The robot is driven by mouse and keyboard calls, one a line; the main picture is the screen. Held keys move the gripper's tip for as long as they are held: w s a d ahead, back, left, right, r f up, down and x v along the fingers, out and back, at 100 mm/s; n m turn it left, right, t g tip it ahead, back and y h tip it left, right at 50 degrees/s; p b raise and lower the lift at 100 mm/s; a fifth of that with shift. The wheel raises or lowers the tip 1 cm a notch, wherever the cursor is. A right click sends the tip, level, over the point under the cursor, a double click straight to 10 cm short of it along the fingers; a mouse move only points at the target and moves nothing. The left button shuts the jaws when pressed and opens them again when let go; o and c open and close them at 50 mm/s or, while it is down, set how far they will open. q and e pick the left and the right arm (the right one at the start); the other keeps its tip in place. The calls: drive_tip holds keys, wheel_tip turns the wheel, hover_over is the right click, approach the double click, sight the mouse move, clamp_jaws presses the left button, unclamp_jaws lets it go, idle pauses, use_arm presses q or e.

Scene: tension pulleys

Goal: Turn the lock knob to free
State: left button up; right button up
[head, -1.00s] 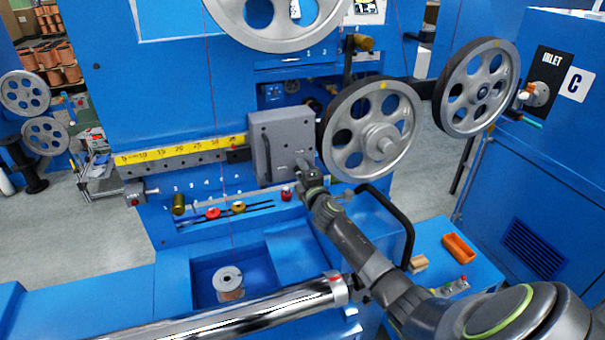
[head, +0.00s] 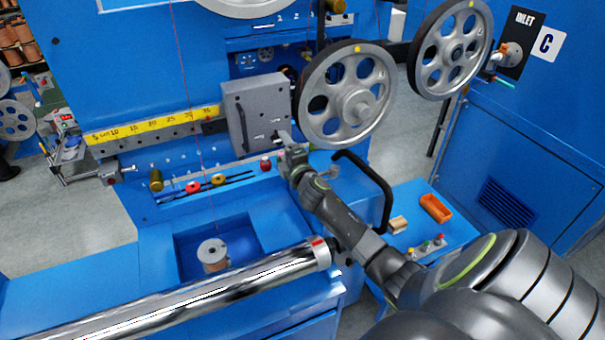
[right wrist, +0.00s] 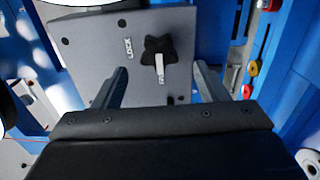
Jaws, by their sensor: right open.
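The grey lock box (head: 248,108) is mounted at the right end of the yellow scale. In the right wrist view its face carries the black lobed lock knob (right wrist: 160,48) with a white pointer. The pointer runs toward the bottom of that picture. My right gripper (head: 285,140) is at the box's lower right corner. In the right wrist view its fingers (right wrist: 158,88) are open, one on each side of the knob, apart from it. My left gripper is out of view.
A large spoked pulley (head: 346,100) stands close right of the box. A black bent handle (head: 372,180) is right of my right wrist. A chrome cylinder (head: 215,290) lies in front. Small red and brass knobs (head: 193,187) sit below the scale.

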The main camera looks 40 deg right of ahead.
drive_tip(key=b+v, duration=0.1)
drive_tip(key=v, duration=1.2)
drive_tip(key=shift+s+a, duration=0.1)
drive_tip(key=shift+s, duration=0.05)
drive_tip(key=s+a+f+m+g+y, duration=0.1)
drive_tip(key=s+a+f+m+g, duration=0.3)
drive_tip(key=s, duration=0.6)
drive_tip(key=s+a+f+m+g, duration=0.1)
drive_tip(key=s+f+m+g, duration=0.35)
drive_tip(key=s+m, duration=0.4)
drive_tip(key=s+a+f+m+g+y, duration=0.1)
drive_tip(key=s+a+f+m+g, duration=0.3)
drive_tip(key=s, duration=0.7)
wheel_tip(320, 180, down, 28)
drive_tip(key=s+d+g+b, duration=0.1)
drive_tip(key=d+g, duration=0.1)
drive_tip(key=g, duration=0.1)
drive_tip(key=s+a+f+y+b, duration=0.1)
drive_tip(key=s+f, duration=1.3)
drive_tip(key=shift+s+f+g, duration=0.3)
drive_tip(key=shift+f+g, duration=0.1)
drive_tip(key=shift+g, duration=0.05)
